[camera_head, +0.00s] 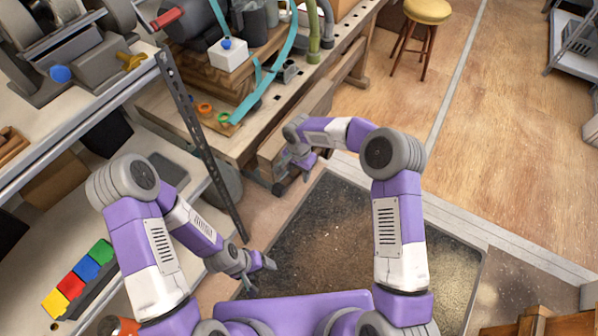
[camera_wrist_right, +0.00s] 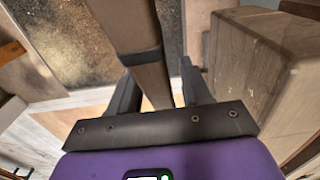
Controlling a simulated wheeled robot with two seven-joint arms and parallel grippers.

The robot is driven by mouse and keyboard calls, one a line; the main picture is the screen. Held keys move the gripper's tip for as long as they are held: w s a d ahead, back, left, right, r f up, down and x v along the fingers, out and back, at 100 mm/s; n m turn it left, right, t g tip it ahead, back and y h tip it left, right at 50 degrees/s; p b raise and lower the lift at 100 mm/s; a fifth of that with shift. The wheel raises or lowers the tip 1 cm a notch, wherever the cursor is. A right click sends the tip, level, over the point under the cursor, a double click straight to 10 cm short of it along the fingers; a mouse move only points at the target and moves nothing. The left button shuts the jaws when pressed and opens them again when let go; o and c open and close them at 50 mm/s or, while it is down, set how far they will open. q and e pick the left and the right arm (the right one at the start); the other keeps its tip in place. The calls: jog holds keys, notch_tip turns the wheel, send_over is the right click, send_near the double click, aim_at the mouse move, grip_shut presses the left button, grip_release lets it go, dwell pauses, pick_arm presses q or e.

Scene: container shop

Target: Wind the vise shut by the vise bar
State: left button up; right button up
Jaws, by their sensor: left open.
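My right gripper (camera_head: 284,176) is low at the front corner of the workbench, beside wooden blocks that look like the vise (camera_head: 272,150). In the right wrist view its two dark fingers (camera_wrist_right: 160,88) stand apart. A long brown bar with a dark band, apparently the vise bar (camera_wrist_right: 132,25), runs down between them. A gap shows between the bar and the right finger; I cannot tell whether the left finger touches it. A big wooden block (camera_wrist_right: 258,65) is close on the right. My left gripper (camera_head: 262,264) is open and empty, low over the floor beside the dark mat.
The workbench (camera_head: 232,148) carries a white box (camera_head: 228,54), teal strap and coloured rings. A shelf unit with coloured bins (camera_head: 78,280) stands left, with a dark perforated upright (camera_head: 200,145). A stool (camera_head: 420,25) stands behind. The speckled mat (camera_head: 335,235) is clear.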

grip_shut()
jog(key=shift+r, duration=0.1)
jog(key=r+p, duration=0.1)
jog(key=w+r+g+y+p, duration=0.1)
jog(key=p, duration=0.1)
jog(key=d+r+g+p, duration=0.1)
jog(key=shift+w+d+r+p, duration=0.1)
jog(key=shift+w+r+p, duration=0.2)
jog(key=shift+r, duration=0.1)
jog(key=shift+w+d+r+g+y, duration=0.2)
jog(key=shift+w+r+g+y, duration=0.2)
jog(key=shift+r+y, duration=0.1)
jog(key=shift+w+d+r+g, duration=0.2)
jog(key=shift+w+r+g, duration=0.05)
jog(key=shift+r+g, duration=0.05)
jog(key=shift+w+d+r+g+y, duration=0.3)
jog(key=shift+w+d+r+y, duration=0.1)
jog(key=shift+y, duration=0.1)
jog(key=shift+w+d+r+g+b, duration=0.15)
jog(key=shift+r+g+b, duration=0.15)
jog(key=shift+r+b, duration=0.15)
